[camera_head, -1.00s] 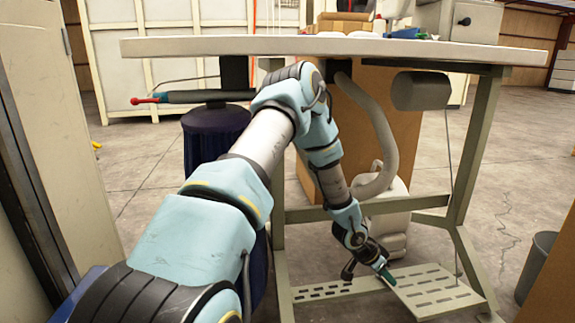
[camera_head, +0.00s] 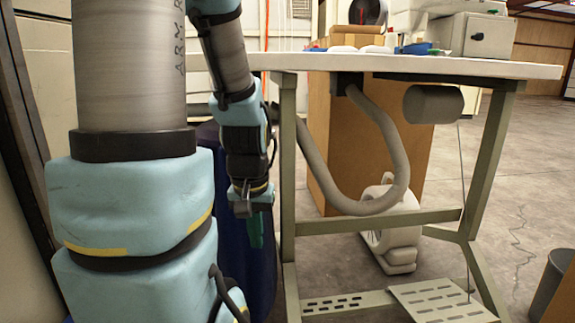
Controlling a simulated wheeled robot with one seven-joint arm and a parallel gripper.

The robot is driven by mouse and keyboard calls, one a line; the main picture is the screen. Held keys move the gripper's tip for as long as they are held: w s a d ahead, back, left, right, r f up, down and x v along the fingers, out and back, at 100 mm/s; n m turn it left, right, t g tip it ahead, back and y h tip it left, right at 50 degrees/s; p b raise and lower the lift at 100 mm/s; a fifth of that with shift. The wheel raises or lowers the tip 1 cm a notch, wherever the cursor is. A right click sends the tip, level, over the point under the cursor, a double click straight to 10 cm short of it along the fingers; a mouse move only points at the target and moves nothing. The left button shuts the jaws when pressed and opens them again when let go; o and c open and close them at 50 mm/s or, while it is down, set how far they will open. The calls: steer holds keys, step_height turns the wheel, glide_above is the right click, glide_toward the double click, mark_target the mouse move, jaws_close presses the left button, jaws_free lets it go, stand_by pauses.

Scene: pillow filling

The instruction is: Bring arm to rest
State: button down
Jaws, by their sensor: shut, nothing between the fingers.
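My arm fills the left of the head view, with its light blue and grey links raised and folded. My gripper (camera_head: 256,230) hangs at the end of the forearm and points down. Its green fingers are together and hold nothing. It is left of the near table leg, in front of a dark blue container (camera_head: 262,283), and apart from the table (camera_head: 410,67).
A grey hose (camera_head: 395,140) loops below the tabletop to the right of my gripper. A slotted pedal plate (camera_head: 440,300) lies low between the table legs. A white machine (camera_head: 390,235) stands behind the legs. A dark bin (camera_head: 555,285) is at the right edge.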

step_height(320, 180, up, 38)
steer(key=p, duration=3.8)
steer(key=shift+s+r, duration=0.15)
steer(key=shift+s, duration=0.1)
